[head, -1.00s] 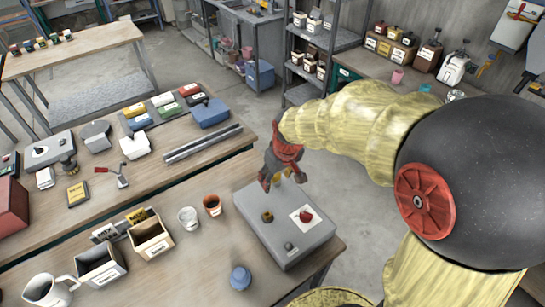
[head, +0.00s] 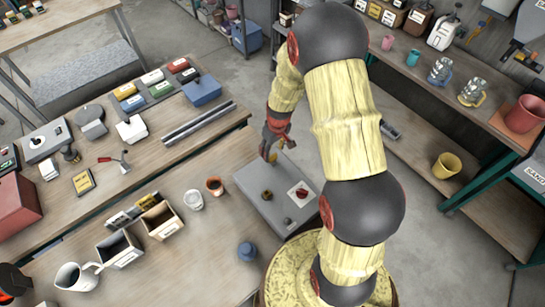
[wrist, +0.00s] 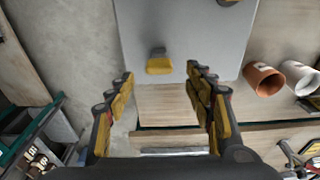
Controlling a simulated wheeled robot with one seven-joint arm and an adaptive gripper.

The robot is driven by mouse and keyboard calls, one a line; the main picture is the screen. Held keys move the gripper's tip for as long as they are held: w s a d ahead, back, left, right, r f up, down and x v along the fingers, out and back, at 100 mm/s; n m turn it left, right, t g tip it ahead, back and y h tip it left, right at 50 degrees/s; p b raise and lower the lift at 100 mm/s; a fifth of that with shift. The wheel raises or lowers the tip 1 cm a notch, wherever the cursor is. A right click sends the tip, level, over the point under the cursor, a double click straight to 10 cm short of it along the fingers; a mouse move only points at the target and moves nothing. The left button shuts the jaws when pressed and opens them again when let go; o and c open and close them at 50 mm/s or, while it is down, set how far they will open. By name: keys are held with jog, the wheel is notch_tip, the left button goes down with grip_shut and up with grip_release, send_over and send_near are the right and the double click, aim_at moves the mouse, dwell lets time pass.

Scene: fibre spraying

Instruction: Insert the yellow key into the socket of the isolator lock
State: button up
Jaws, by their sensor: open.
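The isolator lock is a grey box (head: 254,182) at the right end of the wooden workbench. A brass-and-dark round fitting (head: 267,195), perhaps the socket, stands on its top. A red knob (head: 301,193) sits on a white plate beside it. The yellow key (wrist: 159,66) shows in the wrist view near the box's far edge, with a dark part behind its yellow head. My gripper (wrist: 160,80) is open, its fingers on either side of the key's line of view and apart from it. In the head view my gripper (head: 270,154) is at the box's far edge.
A blue-grey jar (head: 247,251) stands near the bench's front. Open bins (head: 120,250) are farther left. Grey rails (head: 200,123) lie behind. Floor is open beyond the box.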

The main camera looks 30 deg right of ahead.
aim_at(273, 155)
jog(key=shift+w+f+p, duration=0.2)
jog(key=shift+f+p, duration=0.15)
jog(key=shift+f, duration=1.95)
jog(key=c, duration=1.1)
jog(key=shift+c, duration=0.7)
